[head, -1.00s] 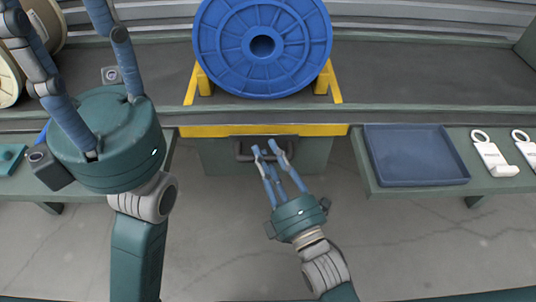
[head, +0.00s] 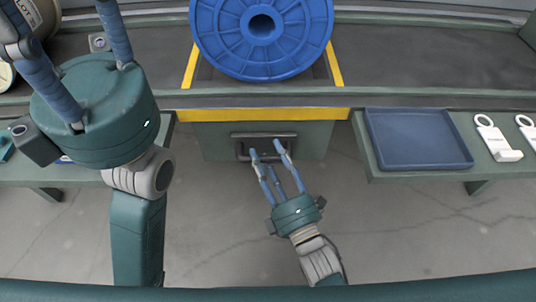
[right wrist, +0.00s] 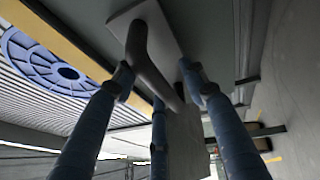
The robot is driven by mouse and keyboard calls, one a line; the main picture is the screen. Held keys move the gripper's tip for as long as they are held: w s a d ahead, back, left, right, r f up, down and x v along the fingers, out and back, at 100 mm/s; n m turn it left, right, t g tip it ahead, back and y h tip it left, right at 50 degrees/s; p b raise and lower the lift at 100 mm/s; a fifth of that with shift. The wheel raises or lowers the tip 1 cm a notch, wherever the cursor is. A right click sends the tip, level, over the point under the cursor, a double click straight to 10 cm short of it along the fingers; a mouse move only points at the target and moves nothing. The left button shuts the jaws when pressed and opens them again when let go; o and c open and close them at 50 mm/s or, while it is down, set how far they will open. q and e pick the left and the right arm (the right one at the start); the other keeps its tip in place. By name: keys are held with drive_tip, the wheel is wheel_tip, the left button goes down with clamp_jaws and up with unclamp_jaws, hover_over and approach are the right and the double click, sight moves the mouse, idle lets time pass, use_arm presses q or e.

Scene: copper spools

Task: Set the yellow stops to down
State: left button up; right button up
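The large blue spool (head: 232,50) rests on the dark conveyor behind the yellow-edged front; it also shows in the right wrist view (right wrist: 30,62). The yellow stops show as flat strips, one left of the spool (head: 189,68) and one right of it (head: 336,66); no raised yellow block stands there. Below the yellow edge, a green box front carries a dark handle (head: 242,150), close up in the right wrist view (right wrist: 147,62). My right gripper (head: 266,149) is at the handle, fingers spread with the bar between them. My left gripper (head: 75,40) is raised at the left, fingers apart, tips out of view.
A blue-grey tray (head: 420,140) lies on the right side shelf, with white ring-topped tags (head: 497,140) to its right. The floor in front is clear.

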drive_tip(key=shift+s+a+f, duration=0.1)
drive_tip(key=shift+f, duration=0.05)
drive_tip(key=v, duration=1.2)
idle(0.4)
